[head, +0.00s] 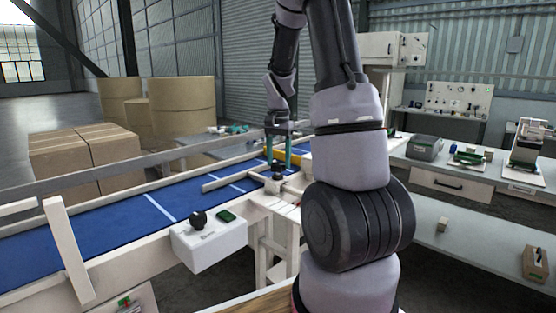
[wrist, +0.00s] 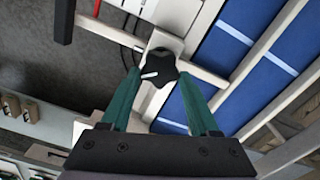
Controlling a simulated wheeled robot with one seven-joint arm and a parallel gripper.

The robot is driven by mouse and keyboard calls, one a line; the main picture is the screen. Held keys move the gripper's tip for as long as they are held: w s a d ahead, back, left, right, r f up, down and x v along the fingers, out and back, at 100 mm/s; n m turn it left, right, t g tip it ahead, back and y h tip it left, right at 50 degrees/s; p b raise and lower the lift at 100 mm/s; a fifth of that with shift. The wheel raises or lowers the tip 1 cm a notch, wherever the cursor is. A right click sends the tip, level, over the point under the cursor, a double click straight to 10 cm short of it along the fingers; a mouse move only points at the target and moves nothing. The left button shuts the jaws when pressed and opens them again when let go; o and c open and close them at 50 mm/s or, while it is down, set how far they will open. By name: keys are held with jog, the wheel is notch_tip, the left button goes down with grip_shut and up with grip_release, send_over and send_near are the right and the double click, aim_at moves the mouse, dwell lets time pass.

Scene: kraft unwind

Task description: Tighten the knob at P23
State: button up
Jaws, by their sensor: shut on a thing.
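A black lobed knob (wrist: 160,66) with a white pointer line sits on a white block at the side of the blue conveyor. My gripper (wrist: 158,77) points down over it, with one green finger on each side, shut on the knob. In the head view the same knob (head: 278,168) shows just under and between the fingertips of my gripper (head: 278,163). A second black knob (head: 198,219) stands on a white box nearer to me, beside a small green part. I cannot read a P23 label in either view.
The blue conveyor (head: 110,226) with white rails runs behind the knobs. Cardboard boxes (head: 85,155) and large brown rolls (head: 182,106) stand at the back left. A workbench (head: 450,182) with devices stands at the right.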

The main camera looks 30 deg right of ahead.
aim_at(280, 164)
jog(key=m, duration=0.4)
jog(key=shift+d+r, duration=0.1)
jog(key=shift+r, duration=0.05)
jog(key=shift+s+m, duration=0.1)
jog(key=shift+m, duration=1.6)
jog(key=o, duration=1.4)
jog(key=shift+s, duration=0.1)
notch_tip(280, 164, up, 11)
jog(key=shift+f, duration=0.15)
